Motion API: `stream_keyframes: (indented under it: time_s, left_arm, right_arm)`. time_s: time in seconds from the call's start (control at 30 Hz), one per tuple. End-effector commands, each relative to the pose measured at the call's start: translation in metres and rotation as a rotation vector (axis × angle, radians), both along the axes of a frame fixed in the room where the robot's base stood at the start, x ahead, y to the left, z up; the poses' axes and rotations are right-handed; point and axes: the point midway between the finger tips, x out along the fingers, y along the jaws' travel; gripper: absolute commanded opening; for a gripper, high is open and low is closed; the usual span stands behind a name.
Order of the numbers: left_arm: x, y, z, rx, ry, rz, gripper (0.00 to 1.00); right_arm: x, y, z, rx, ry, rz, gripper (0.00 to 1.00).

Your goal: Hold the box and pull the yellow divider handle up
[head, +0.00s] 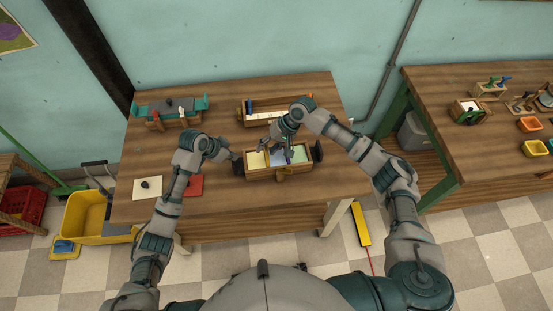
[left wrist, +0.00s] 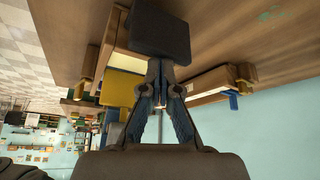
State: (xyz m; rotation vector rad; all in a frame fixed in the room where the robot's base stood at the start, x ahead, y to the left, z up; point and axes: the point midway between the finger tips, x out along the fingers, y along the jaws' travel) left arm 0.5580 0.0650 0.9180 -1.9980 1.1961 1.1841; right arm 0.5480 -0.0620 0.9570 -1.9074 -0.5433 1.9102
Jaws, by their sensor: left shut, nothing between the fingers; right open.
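The wooden box (head: 262,176) sits on the table with a dark round piece (head: 318,151) at its right end and another at its left end. Its inside shows yellow, pale blue and green areas. A yellow panel (left wrist: 122,88) shows in the left wrist view; I cannot tell if the divider handle is part of it. My left gripper (head: 234,156) is shut and empty at the box's left end. In the left wrist view its fingertips (left wrist: 162,68) are close to a dark block (left wrist: 160,35); contact is unclear. My right gripper (head: 289,154) is open over the box's middle, hiding part of its inside.
Behind stand another wooden tray (head: 262,121) and a teal-ended holder (head: 170,108). A red sheet (head: 195,187) and a white card with a dark item (head: 147,187) lie left. The table's right side is clear. A second table (head: 490,150) stands right.

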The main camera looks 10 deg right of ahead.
Motion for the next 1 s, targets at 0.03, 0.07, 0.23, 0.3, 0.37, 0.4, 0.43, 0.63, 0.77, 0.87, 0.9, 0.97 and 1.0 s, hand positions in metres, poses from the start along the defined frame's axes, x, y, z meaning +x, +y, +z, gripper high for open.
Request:
stream_keyframes:
  time_s: [0.03, 0.07, 0.23, 0.3, 0.37, 0.4, 0.43, 0.63, 0.77, 0.87, 0.9, 0.97, 1.0]
  left_arm:
    - [-0.002, 0.001, -0.004, 0.005, 0.008, 0.001, 0.00]
    - [-0.002, 0.001, -0.004, 0.006, 0.009, 0.001, 0.00]
    - [-0.002, 0.002, -0.004, 0.006, 0.009, 0.001, 0.00]
    - [-0.001, 0.002, -0.004, 0.007, 0.008, 0.001, 0.00]
    - [-0.002, 0.002, -0.004, 0.007, 0.008, 0.001, 0.00]
    - [-0.002, 0.002, -0.004, 0.007, 0.008, 0.001, 0.00]
    - [-0.001, 0.002, -0.004, 0.007, 0.008, 0.001, 0.00]
    - [-0.001, 0.002, -0.004, 0.007, 0.009, 0.002, 0.00]
    - [-0.001, 0.002, -0.004, 0.008, 0.009, 0.002, 0.00]
    - [-0.001, 0.002, -0.004, 0.008, 0.009, 0.002, 0.00]
    - [-0.001, 0.003, -0.004, 0.008, 0.009, 0.002, 0.00]
    - [-0.001, 0.003, -0.004, 0.008, 0.009, 0.002, 0.00]
    - [-0.001, 0.003, -0.004, 0.008, 0.009, 0.002, 0.00]
  right_arm:
    - [0.001, 0.000, 0.003, 0.001, -0.002, 0.000, 0.46]
    - [0.001, 0.000, 0.005, 0.001, -0.002, 0.000, 0.46]
    - [0.001, -0.001, 0.020, -0.001, -0.002, 0.000, 0.46]
    - [0.001, -0.001, 0.026, 0.000, -0.002, -0.001, 0.46]
    - [0.001, -0.001, 0.031, -0.001, -0.001, -0.001, 0.46]
    - [0.000, -0.001, 0.035, -0.001, -0.001, -0.001, 0.46]
    - [0.000, 0.000, 0.037, -0.001, -0.001, -0.001, 0.46]
    - [0.001, -0.001, 0.055, 0.000, -0.002, -0.001, 0.46]
    - [0.000, -0.001, 0.064, -0.002, 0.001, -0.001, 0.46]
    - [0.000, -0.001, 0.067, -0.002, 0.001, -0.002, 0.46]
    - [0.000, -0.001, 0.068, -0.002, 0.001, -0.002, 0.46]
    - [0.000, -0.001, 0.068, -0.002, 0.001, -0.002, 0.46]
    - [0.000, -0.001, 0.068, -0.002, 0.001, -0.002, 0.46]
